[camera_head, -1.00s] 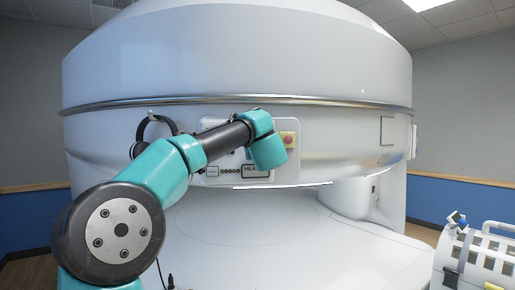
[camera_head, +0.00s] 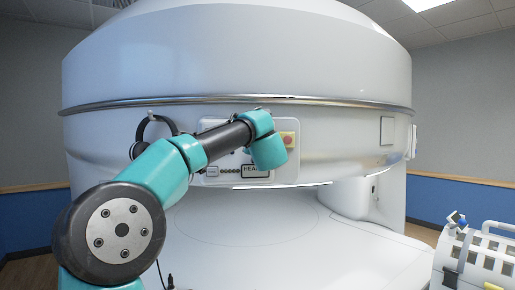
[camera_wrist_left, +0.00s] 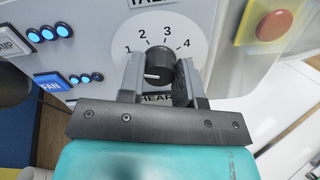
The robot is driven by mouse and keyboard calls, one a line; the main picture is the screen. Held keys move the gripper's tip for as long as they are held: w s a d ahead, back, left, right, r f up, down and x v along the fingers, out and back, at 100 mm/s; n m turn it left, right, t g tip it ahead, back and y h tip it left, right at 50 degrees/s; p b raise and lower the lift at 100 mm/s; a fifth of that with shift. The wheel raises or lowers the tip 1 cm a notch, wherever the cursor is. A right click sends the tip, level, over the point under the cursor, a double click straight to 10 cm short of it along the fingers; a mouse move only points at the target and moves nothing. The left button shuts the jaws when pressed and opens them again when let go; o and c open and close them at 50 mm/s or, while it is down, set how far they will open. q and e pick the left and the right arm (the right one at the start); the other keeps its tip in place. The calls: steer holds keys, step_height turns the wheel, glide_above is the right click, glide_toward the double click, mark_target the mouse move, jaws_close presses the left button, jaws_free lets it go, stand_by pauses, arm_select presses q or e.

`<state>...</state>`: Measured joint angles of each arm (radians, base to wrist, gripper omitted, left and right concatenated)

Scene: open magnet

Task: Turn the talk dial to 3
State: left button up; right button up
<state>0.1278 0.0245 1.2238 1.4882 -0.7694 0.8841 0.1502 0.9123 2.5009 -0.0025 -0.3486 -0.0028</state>
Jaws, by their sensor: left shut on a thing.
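The talk dial (camera_wrist_left: 158,61) is a black knob on a round white plate marked 1 to 4, under a label that is partly cut off at the top of the left wrist view. A white mark on the knob lies at its lower left, below the numeral 1 and away from the 3. My left gripper (camera_wrist_left: 160,72) is shut on the knob, one finger on each side of it. In the head view my left arm (camera_head: 225,142) reaches across the control panel (camera_head: 211,124) and hides the dial and fingers. My right gripper is in neither view.
A red button on a yellow base (camera_wrist_left: 268,27) sits right of the dial; lit blue buttons (camera_wrist_left: 48,32) sit to its left. Dark headphones (camera_head: 143,128) hang left of the panel on the large white scanner (camera_head: 240,55). A white slotted container (camera_head: 480,262) stands at lower right.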

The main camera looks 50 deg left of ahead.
arm_select(q)
steer(key=shift+f+m, duration=0.2)
steer(key=shift+m, duration=9)
steer(key=o, duration=0.9)
steer(key=shift+d, duration=0.1)
steer(key=v, duration=1.7)
steer(key=shift+d, duration=0.2)
